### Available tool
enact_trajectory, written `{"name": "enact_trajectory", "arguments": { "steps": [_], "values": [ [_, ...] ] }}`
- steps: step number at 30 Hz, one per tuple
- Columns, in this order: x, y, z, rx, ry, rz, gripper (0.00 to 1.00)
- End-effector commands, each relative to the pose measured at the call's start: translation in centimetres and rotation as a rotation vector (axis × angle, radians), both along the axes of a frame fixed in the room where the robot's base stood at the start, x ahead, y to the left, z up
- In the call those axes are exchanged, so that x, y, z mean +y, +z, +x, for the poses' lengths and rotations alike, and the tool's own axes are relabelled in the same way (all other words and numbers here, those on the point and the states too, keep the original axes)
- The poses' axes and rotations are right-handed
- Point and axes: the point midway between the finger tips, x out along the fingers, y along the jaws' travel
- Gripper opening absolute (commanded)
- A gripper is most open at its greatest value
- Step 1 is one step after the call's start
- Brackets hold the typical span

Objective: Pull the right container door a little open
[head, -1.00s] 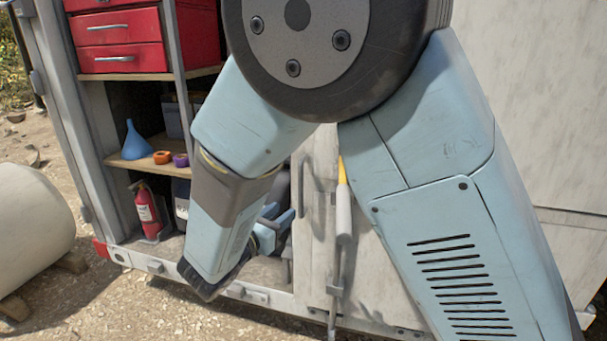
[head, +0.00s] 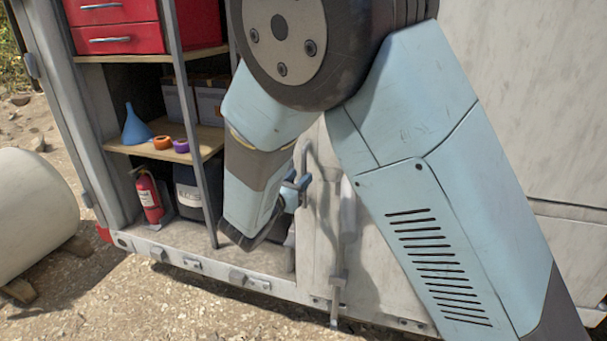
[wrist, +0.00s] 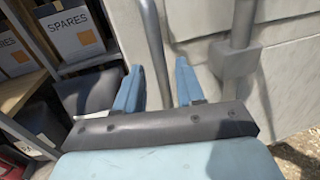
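The right container door (head: 318,255) is a pale, weathered panel that looks flush with the container front. A grey vertical handle bar (head: 304,178) is on its left part, with a lock rod (head: 339,245) to the right. In the wrist view the handle bar (wrist: 154,45) passes between the two blue fingers of my gripper (wrist: 158,88), with gaps on both sides. My gripper is open. In the head view, my gripper (head: 293,192) is at the handle bar, partly hidden by my forearm.
Left of the door is an open bay with a shelf (head: 165,146) holding a blue funnel (head: 136,127) and tape rolls. A fire extinguisher (head: 149,196) stands below. A white cylinder (head: 35,222) lies on the gravel at left. Gravel in front is clear.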

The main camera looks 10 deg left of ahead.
Motion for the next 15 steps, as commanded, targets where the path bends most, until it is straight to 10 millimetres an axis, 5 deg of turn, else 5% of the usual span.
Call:
{"name": "enact_trajectory", "arguments": {
  "steps": [6,15],
  "values": [
    [-0.7,0.0,2.5,0.0,0.0,-0.001,0.38],
    [-0.9,0.0,3.4,0.0,0.001,-0.001,0.38]
  ]
}}
